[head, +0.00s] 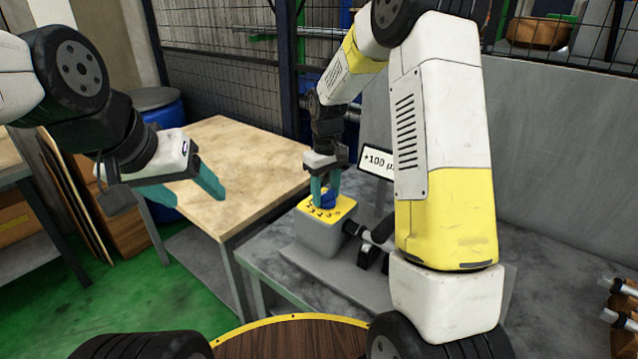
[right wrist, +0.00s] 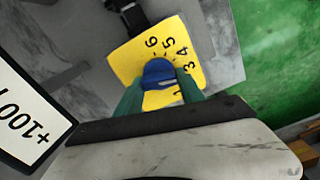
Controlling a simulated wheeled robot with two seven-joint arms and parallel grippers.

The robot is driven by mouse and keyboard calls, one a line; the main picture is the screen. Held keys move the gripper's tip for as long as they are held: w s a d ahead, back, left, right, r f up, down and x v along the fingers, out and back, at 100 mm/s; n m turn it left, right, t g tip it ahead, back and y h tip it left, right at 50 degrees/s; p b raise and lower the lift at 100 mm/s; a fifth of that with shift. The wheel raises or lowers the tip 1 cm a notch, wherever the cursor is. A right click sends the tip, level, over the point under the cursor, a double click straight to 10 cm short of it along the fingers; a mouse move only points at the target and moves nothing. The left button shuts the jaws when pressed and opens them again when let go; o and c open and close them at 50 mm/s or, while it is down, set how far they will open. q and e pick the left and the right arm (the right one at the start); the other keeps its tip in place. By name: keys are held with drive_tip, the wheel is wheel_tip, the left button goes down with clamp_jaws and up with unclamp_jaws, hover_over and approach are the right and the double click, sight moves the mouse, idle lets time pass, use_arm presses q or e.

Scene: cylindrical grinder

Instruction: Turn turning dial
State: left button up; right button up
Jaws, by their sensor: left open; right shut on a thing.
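The turning dial is a blue knob (head: 327,197) on a yellow plate (head: 316,211) with black numbers, on top of a grey box (head: 318,236). In the right wrist view the blue knob (right wrist: 158,73) sits in the middle of the yellow plate (right wrist: 125,62), with numbers such as 3, 4, 5 and 6 showing around it. My right gripper (head: 326,188) points down with its teal fingers on both sides of the knob and is shut on it. My left gripper (head: 217,210) is open and empty, out to the left near the wooden table.
A sign (head: 377,161) reading "+100 µ" stands behind the dial. A dark handle (head: 372,247) sits right of the grey box on the grey bench (head: 268,265). A wooden-topped table (head: 245,160) stands to the left. Wire fencing (head: 220,85) runs behind.

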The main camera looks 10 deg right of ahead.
drive_tip(key=o, duration=1.3)
wheel_tip(320, 180, up, 8)
drive_tip(key=shift+f, duration=0.1)
